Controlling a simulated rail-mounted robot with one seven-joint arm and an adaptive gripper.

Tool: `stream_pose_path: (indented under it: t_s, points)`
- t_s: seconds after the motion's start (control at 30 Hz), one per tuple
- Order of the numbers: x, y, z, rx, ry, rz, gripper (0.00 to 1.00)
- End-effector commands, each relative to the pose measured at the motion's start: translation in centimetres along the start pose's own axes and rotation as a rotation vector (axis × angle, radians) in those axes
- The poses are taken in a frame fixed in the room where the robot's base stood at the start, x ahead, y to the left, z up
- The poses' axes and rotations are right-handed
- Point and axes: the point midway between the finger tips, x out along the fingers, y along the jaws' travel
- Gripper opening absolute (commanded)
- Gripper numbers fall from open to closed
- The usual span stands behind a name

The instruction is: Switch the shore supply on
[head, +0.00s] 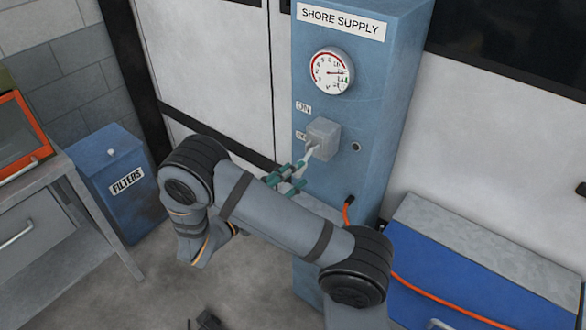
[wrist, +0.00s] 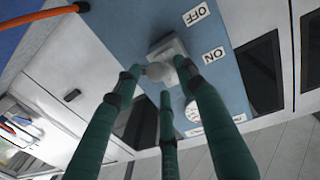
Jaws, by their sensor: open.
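The blue shore supply cabinet (head: 375,120) stands upright with a round gauge (head: 332,71) near its top. A grey switch box (head: 323,138) with a pale lever (head: 311,152) is on its front. The lever slants out and downward. The ON label (head: 303,108) is above the OFF label (head: 301,135), which the box partly hides. My gripper (head: 300,174), with teal fingers, is open close to the lever. In the wrist view the lever's rounded end (wrist: 158,72) appears between the spread fingertips; contact cannot be told.
An orange cable (head: 347,210) leaves the cabinet low down and runs over a blue chest (head: 450,285) at right. A blue filters bin (head: 120,185) and a grey bench (head: 45,225) stand at left.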

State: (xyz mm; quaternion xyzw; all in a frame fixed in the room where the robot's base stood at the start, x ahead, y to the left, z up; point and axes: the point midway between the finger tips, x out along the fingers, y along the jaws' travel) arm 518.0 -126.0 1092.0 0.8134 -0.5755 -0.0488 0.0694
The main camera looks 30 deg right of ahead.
Motion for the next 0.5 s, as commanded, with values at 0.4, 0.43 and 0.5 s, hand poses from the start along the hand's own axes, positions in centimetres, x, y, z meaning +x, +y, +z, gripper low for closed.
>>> stream_pose_path:
  t_s: [0.4,0.43,0.5]
  points:
    - [0.73,-0.02,0.07,0.001,-0.001,-0.001,0.4]
    - [0.72,-0.02,0.07,0.001,-0.001,-0.001,0.38]
    - [0.71,-0.02,0.07,0.001,-0.001,-0.001,0.34]
